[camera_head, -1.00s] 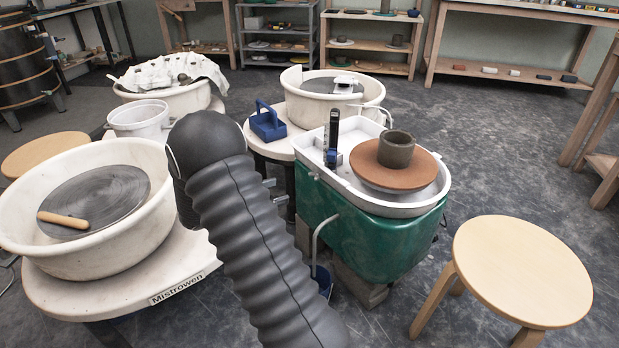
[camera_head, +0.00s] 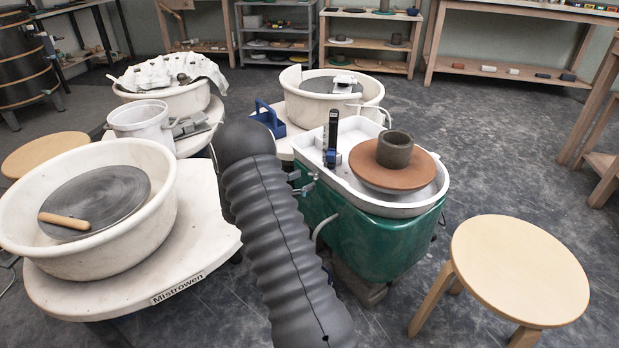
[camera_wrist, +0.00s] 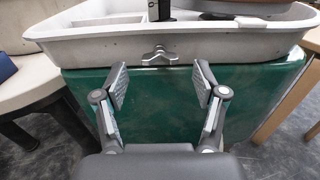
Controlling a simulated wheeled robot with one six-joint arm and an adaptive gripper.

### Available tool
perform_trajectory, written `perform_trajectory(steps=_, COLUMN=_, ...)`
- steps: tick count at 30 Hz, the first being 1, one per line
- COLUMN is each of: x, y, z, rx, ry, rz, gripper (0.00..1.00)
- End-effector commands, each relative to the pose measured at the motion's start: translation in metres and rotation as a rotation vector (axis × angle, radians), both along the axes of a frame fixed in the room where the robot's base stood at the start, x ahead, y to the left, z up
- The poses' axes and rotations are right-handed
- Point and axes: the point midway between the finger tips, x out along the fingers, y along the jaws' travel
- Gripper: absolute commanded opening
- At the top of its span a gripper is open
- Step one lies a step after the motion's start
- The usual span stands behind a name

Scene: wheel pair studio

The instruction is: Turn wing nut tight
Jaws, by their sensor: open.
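The wing nut (camera_wrist: 160,55) is a small grey metal piece with two wings, on the outer wall of the pale splash pan (camera_wrist: 235,46) of the green pottery wheel. In the wrist view its wings lie roughly level, left and right. My gripper (camera_wrist: 160,82) is open and empty. Its two fingers stand apart, one on each side below the wing nut, with the green housing (camera_wrist: 160,105) behind them. They do not touch the nut. In the head view my dark arm hides most of the gripper; grey finger parts (camera_head: 302,184) show beside the pan's left edge.
A clay pot (camera_head: 394,150) on a brown bat (camera_head: 385,176) and a dark upright post (camera_head: 332,138) stand in the pan. A white wheel table (camera_head: 215,215) is left of my arm. A wooden stool (camera_head: 520,268) stands right; open floor lies beyond.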

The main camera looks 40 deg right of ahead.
Motion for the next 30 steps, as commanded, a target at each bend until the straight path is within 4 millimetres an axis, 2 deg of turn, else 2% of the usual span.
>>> perform_trajectory(steps=3, x=-0.001, y=-0.016, z=0.001, rx=-0.001, ry=-0.001, rz=-0.002, gripper=0.71)
perform_trajectory(steps=7, x=-0.001, y=-0.026, z=0.001, rx=0.0, ry=-0.001, rz=0.0, gripper=0.71)
perform_trajectory(steps=18, x=-0.001, y=-0.03, z=0.0, rx=0.0, ry=-0.001, rz=0.0, gripper=0.71)
perform_trajectory(steps=25, x=-0.001, y=-0.03, z=0.0, rx=0.0, ry=-0.001, rz=0.0, gripper=0.13)
perform_trajectory(steps=26, x=-0.001, y=-0.03, z=0.0, rx=0.0, ry=-0.001, rz=0.0, gripper=0.11)
perform_trajectory(steps=30, x=-0.001, y=-0.03, z=0.0, rx=0.0, ry=-0.004, rz=0.0, gripper=0.11)
